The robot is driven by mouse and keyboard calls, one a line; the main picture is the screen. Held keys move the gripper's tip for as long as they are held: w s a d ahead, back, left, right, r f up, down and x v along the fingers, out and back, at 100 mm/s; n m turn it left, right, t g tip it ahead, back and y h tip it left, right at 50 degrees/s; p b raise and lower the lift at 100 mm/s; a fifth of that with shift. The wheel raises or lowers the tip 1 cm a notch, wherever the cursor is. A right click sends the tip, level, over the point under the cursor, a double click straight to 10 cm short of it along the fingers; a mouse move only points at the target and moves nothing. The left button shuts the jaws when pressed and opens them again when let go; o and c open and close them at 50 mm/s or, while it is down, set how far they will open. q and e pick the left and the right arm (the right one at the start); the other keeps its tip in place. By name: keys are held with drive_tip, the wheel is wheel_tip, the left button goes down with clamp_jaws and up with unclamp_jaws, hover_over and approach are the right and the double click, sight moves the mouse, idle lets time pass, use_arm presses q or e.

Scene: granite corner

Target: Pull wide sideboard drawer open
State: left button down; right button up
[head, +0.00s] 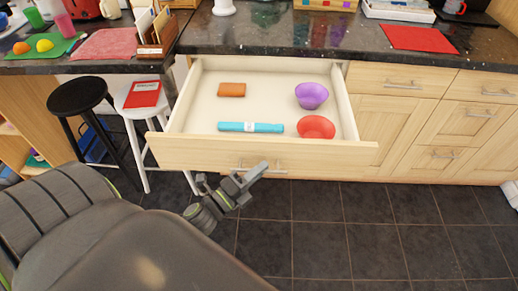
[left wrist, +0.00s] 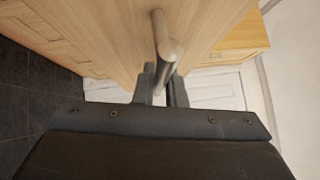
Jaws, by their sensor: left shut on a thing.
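The wide sideboard drawer (head: 262,155) stands pulled out from under the granite counter, so its white inside shows in the head view. It holds an orange-brown block (head: 231,89), a purple bowl (head: 311,95), a red bowl (head: 316,127) and a turquoise roll (head: 250,127). My left gripper (head: 250,176) is at the front of the drawer, shut on its metal bar handle (head: 276,170). In the left wrist view the handle (left wrist: 166,45) runs between the fingers (left wrist: 160,80), against the wooden front. My right gripper is not in view.
A black stool (head: 78,97) and a white stool (head: 140,98) with a red book stand left of the drawer, close to its left end. Closed drawers and cupboards (head: 400,125) are on the right. The dark tiled floor (head: 340,230) in front is clear.

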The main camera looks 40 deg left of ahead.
use_arm(q)
drive_tip(key=c, duration=1.5)
unclamp_jaws()
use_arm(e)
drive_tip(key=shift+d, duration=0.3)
